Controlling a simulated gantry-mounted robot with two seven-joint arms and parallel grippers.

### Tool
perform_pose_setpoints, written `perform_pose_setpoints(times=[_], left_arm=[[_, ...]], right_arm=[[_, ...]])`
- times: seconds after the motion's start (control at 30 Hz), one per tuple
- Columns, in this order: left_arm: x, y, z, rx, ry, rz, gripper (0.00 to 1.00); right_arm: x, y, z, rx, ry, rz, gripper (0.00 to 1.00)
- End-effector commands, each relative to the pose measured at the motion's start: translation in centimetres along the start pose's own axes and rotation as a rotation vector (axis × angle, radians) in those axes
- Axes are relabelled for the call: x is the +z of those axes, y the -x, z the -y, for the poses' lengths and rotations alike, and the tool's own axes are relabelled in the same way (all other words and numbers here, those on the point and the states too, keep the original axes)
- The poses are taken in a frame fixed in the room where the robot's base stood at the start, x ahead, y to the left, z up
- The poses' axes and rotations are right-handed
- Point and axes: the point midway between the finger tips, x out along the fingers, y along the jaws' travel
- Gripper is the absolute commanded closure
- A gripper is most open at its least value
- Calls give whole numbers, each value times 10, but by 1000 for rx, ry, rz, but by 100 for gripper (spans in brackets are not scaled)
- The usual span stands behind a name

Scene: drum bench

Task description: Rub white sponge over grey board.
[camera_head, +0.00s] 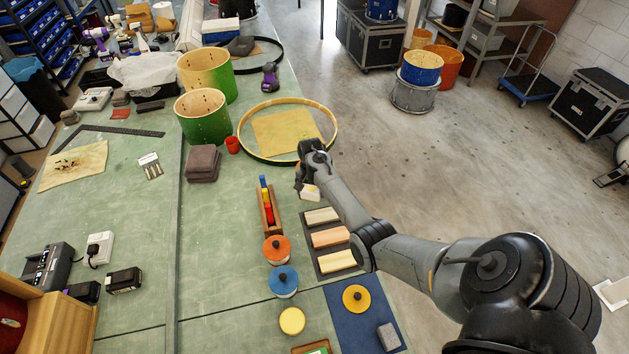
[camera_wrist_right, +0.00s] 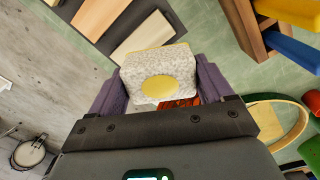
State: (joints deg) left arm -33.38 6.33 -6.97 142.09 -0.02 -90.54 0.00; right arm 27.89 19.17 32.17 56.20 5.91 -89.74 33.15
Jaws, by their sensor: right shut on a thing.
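The white sponge (camera_wrist_right: 158,75) is a pale speckled block with a yellow oval on its near face and a yellow edge on its far side. My right gripper (camera_head: 308,182) is shut on it, with one purple finger on each side in the wrist view. In the head view the sponge (camera_head: 312,193) shows as a small white patch under the gripper. The dark grey board (camera_head: 320,274) lies on the bench, nearer than the gripper, with three wooden blocks on it. The board (camera_wrist_right: 118,32) lies beyond the sponge in the wrist view. I cannot tell whether the sponge touches anything. My left gripper is out of view.
A wooden rack (camera_head: 265,212) of coloured pieces stands left of the gripper. Orange (camera_head: 276,249) and blue (camera_head: 283,281) knobbed discs lie left of the board. A large hoop (camera_head: 330,143) lies behind the gripper. A blue mat (camera_head: 345,325) is in front. The bench's middle left is mostly clear.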

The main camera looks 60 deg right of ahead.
Motion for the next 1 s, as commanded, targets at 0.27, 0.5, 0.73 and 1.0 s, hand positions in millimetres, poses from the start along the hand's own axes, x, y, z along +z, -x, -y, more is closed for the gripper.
perform_pose_setpoints(times=[0.27, 0.5, 0.73, 1.0], left_arm=[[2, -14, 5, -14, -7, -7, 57], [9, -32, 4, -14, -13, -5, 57], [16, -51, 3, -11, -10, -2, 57], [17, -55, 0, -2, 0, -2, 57]], right_arm=[[17, -20, 15, -1, -8, -2, 44], [16, -35, 15, 0, -6, -1, 44], [16, -51, 15, 0, -5, -1, 44], [16, -54, 15, 0, -5, -2, 44]])
